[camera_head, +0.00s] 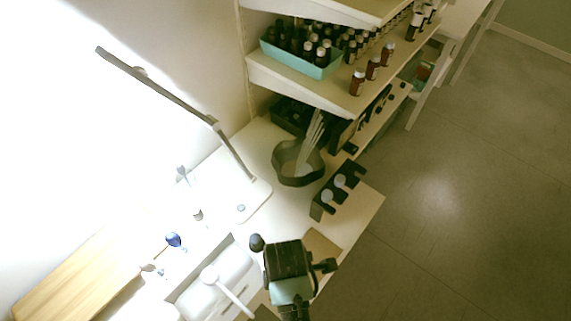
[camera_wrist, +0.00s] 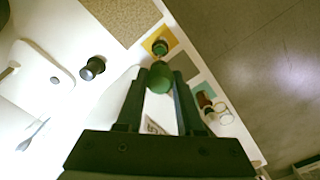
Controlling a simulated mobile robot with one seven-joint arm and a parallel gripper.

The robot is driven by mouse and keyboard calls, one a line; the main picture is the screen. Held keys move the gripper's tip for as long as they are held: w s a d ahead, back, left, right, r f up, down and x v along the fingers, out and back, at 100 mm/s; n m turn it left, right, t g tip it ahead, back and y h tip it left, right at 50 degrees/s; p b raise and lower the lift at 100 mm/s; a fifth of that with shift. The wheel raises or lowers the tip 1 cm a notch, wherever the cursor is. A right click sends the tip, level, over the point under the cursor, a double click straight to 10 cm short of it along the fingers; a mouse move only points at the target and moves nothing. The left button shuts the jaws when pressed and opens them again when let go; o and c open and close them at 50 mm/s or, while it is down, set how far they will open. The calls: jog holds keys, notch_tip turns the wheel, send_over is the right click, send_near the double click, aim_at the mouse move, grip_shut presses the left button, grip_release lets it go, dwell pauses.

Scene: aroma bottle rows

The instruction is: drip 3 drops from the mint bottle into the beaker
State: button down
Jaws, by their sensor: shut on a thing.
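My gripper (camera_wrist: 159,74) is shut on a green rounded thing (camera_wrist: 158,80), which shows between the fingertips in the wrist view. It looks like the mint bottle's green top; no label shows on it. Just beyond it, a round green thing with a pale rim (camera_wrist: 160,47) sits on a yellow square (camera_wrist: 171,38); I cannot tell whether the two touch. To the right, two pale round rims (camera_wrist: 225,118) stand beside a brown bottle (camera_wrist: 203,100); one may be the beaker. In the head view my wrist hides the fingertips and what they hold.
A black knob-like thing (camera_wrist: 92,68) stands left of my gripper. In the head view, a dark rack (camera_head: 338,190) and a dark container (camera_head: 298,163) stand on the counter. Shelves above hold a teal tray (camera_head: 300,60) of bottles. The floor at right is clear.

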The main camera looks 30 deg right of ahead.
dwell(0.4)
jog(key=shift+f+b, duration=2.35)
jog(key=shift+f, duration=1.6)
jog(key=c, duration=1.2)
grip_release()
jog(key=shift+c, duration=0.2)
notch_tip(320, 180, up, 9)
jog(key=p, duration=0.9)
jog(key=shift+p, duration=0.3)
jog(key=shift+f, duration=0.1)
